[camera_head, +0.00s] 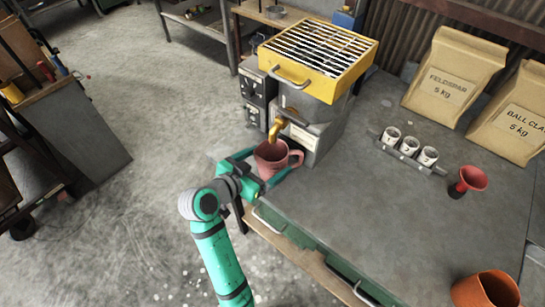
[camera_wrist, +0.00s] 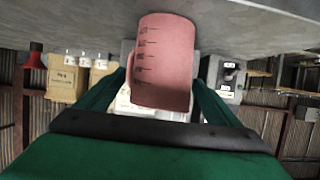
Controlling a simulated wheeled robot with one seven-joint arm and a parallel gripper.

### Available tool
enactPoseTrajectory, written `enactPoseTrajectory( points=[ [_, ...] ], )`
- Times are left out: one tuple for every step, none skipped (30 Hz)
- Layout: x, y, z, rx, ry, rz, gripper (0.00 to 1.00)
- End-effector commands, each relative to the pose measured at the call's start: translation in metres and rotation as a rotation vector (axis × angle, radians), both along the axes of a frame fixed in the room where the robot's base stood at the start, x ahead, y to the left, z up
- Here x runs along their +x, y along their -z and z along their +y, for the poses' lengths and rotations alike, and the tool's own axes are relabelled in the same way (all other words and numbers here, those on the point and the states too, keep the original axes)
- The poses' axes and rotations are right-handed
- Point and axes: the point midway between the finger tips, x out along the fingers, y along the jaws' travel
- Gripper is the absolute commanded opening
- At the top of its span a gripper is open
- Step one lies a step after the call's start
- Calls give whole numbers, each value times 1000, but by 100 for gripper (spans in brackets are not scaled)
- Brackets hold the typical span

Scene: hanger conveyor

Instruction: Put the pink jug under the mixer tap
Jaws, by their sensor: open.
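The pink jug (camera_head: 269,163) stands upright at the front of the yellow-topped mixer (camera_head: 316,62), near the bench's edge. Its mouth is just below the brass tap (camera_head: 277,127) as seen in the head view. The jug's handle points right. My gripper (camera_head: 266,168) is open, with one finger on each side of the jug. In the wrist view the picture is upside down, and the jug (camera_wrist: 165,60) with its measuring marks shows between the green fingers (camera_wrist: 158,95). I cannot tell whether the fingers touch it. The jug's base is partly hidden by my gripper.
The grey bench (camera_head: 375,225) is mostly clear right of the mixer. A rack of small white cups (camera_head: 409,150), a red funnel (camera_head: 468,180), two paper sacks (camera_head: 456,78) and an orange pot (camera_head: 486,290) stand on it. A drawer with a handle (camera_head: 268,217) is below the front edge.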

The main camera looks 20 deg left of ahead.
Motion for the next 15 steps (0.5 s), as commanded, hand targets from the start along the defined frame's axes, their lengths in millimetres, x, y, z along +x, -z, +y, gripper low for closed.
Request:
enactPoseTrajectory(
  points=[
    [-10,-5,5,1,-5,-2,86],
    [-15,-7,7,1,-5,-2,86],
    [-23,-10,10,2,-6,-2,86],
    [-28,-13,12,1,-5,-2,86],
    [-33,-15,13,2,-4,-3,86],
    [-40,-18,16,2,-4,-2,86],
    [-44,-20,18,1,-6,-3,86],
    [-49,-22,19,1,-5,-2,86],
    [-54,-24,21,2,-4,-2,86],
    [-58,-26,22,2,-4,-2,86],
    [-61,-27,23,2,-3,-2,86],
    [-65,-29,25,1,-4,-1,86],
    [-67,-30,26,1,-4,-1,86],
    [-69,-31,27,1,-4,-1,86],
    [-72,-31,27,0,-3,0,86]
  ],
)
